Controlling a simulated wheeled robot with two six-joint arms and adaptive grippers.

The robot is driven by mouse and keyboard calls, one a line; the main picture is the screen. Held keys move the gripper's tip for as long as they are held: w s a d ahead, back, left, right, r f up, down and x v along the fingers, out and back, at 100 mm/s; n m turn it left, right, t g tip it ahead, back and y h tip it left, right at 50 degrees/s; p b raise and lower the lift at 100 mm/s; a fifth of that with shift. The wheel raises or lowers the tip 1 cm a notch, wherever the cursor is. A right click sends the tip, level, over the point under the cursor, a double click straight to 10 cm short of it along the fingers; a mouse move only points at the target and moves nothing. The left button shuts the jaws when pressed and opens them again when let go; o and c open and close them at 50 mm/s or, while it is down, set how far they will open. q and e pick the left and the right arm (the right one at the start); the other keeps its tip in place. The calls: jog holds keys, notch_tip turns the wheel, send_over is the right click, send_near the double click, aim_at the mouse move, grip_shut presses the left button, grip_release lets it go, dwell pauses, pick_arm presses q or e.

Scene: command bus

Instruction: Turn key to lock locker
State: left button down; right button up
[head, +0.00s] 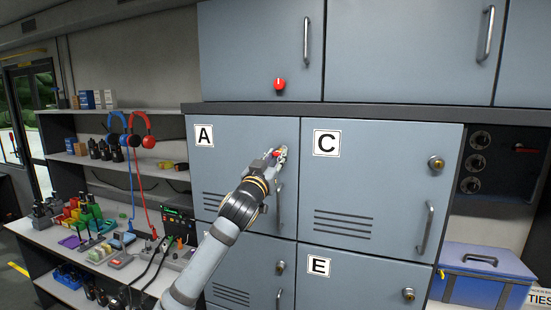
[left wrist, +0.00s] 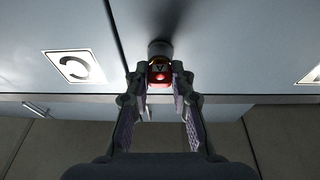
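My left gripper (head: 277,154) is at the lock in the upper right corner of the grey locker door A (head: 230,165). The left wrist view shows the red key (left wrist: 160,83) between the two fingertips of the left gripper (left wrist: 160,76). The key sits in a dark round lock cylinder (left wrist: 160,48), and its red head fills the gap between the fingers, which look shut on it. In the head view the gripper mostly hides this lock and key. My right gripper is not in view.
Door C (head: 370,190) with its brass lock (head: 436,163) is on the right, and door E (head: 350,275) is below it. A red knob-like piece (head: 280,84) sits on the upper cabinet. A cluttered shelf (head: 110,160) stands left, a blue case (head: 485,272) right.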

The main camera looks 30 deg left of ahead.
pick_arm(q)
jog(key=n+y+b, duration=0.1)
jog(key=n, duration=0.1)
jog(key=n+b, duration=0.2)
jog(key=shift+d+n+g+y, duration=0.15)
jog(key=shift+n+g+y, duration=0.15)
jog(key=shift+n+y, duration=0.1)
